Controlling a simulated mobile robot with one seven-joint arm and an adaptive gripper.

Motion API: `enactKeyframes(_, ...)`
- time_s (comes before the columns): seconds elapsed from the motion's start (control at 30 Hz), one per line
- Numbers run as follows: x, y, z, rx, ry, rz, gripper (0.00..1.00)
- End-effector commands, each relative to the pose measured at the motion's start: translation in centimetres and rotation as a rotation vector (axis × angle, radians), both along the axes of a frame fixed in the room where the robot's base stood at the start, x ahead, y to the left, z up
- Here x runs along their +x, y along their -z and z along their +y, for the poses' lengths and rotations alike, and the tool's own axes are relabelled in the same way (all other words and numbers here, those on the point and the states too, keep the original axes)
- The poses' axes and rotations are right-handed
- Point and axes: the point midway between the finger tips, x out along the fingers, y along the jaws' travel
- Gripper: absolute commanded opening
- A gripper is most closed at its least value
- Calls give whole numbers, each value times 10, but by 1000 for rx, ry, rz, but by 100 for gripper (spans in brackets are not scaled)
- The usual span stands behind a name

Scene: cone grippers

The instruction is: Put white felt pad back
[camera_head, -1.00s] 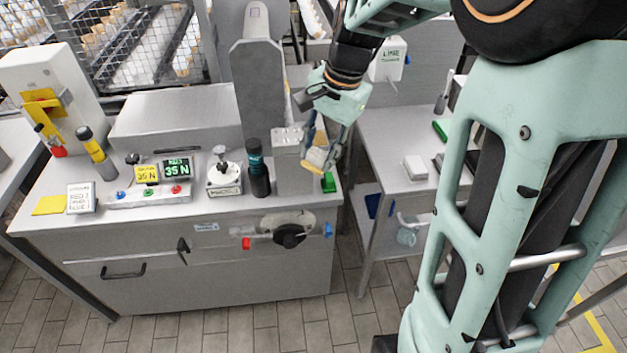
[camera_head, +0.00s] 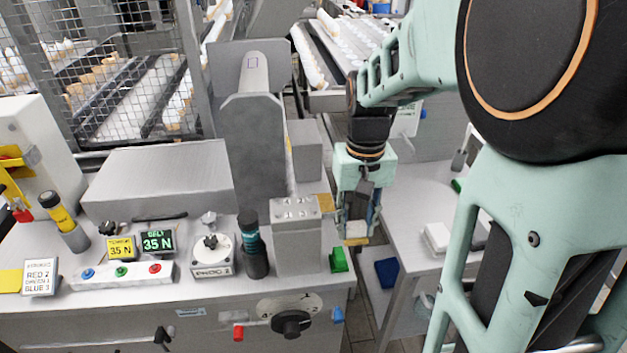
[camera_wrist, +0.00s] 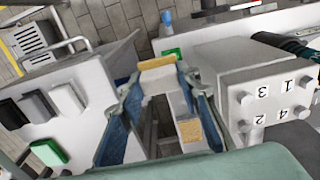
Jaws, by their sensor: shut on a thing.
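My gripper (camera_head: 357,226) is shut on a small pale block with a tan edge (camera_head: 356,240), which looks like the white felt pad. It holds this pad in the air, just right of the grey metal block with numbered studs (camera_head: 296,240). In the wrist view the pad (camera_wrist: 158,78) sits between the tips of the two blue-lined fingers (camera_wrist: 160,88). A second tan piece (camera_head: 325,203) shows at the metal block's right side; its tan face also shows between the fingers in the wrist view (camera_wrist: 190,131). I cannot tell what it rests on.
A side table to the right holds a white block (camera_wrist: 67,99), a grey block (camera_wrist: 39,106), a black block (camera_wrist: 10,113) and a green one (camera_wrist: 48,152). A green piece (camera_head: 338,260) and a dark bottle (camera_head: 252,245) stand by the metal block. A gap separates bench and table.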

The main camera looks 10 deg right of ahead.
Motion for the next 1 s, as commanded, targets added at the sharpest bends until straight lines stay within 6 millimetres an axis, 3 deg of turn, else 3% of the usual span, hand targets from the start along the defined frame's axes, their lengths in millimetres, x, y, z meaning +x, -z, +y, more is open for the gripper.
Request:
enactKeyframes(0.37, 73, 34, 13, 0, 0, 2, 12)
enactKeyframes(0.53, 95, 64, 17, 1, 1, 3, 12)
enactKeyframes(0.7, 111, 81, 20, 1, 1, 1, 12)
enactKeyframes(1.0, 119, 102, 21, 1, 1, 3, 12)
